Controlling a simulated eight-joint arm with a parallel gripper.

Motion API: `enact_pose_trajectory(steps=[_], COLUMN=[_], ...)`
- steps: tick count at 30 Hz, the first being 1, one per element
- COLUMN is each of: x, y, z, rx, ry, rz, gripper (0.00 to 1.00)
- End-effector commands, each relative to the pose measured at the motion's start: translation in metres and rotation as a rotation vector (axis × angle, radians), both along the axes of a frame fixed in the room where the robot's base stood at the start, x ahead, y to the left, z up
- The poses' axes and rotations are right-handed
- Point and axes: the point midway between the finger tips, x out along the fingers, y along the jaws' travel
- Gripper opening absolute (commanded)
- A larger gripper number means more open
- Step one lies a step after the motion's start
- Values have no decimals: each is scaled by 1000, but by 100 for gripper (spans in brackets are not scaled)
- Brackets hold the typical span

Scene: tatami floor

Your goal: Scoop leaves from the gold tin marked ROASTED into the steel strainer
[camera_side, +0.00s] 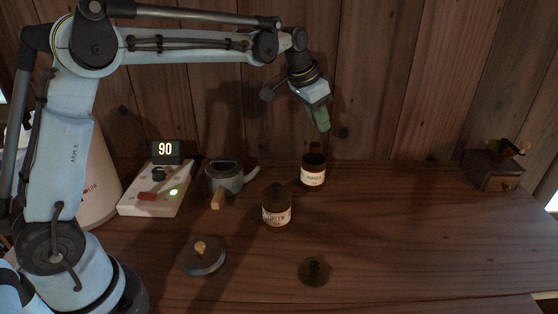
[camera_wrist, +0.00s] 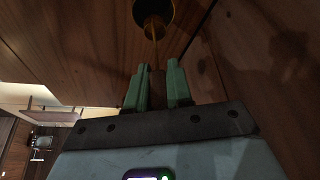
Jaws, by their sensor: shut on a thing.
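My gripper (camera_side: 320,118) is above the back tin in the side view, its green fingers pointing down. In the wrist view my gripper (camera_wrist: 160,85) is shut on a thin amber-brown handle (camera_wrist: 154,45), apparently a scoop's. A dark round shape (camera_wrist: 153,10) is at the handle's far end; I cannot tell whether it is the scoop's bowl or the tin's mouth. The lidless dark tin (camera_side: 313,178) has a white label, too small to read surely, probably ROASTED. A grey pot (camera_side: 224,182) with a wooden handle stands left; its dark top may hold the strainer, but no steel mesh shows clearly.
A lidded tin labelled GREEN (camera_side: 276,214) stands in front of the pot's right. A grey lid (camera_side: 204,262) and a dark lid (camera_side: 314,271) lie in front. A white control box (camera_side: 155,196) with a display reading 90 is at left. A grinder (camera_side: 492,168) stands far right.

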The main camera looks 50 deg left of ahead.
Motion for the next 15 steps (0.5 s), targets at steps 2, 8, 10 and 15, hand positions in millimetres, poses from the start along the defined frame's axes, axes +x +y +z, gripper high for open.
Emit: enact_pose_trajectory(steps=[2,8,10,15], x=[0,0,0,0], y=[0,0,0,0], z=[-6,-21,-26,-38], rx=[0,0,0,0], ry=[0,0,0,0], rz=[0,0,0,0], gripper=[0,0,0,0])
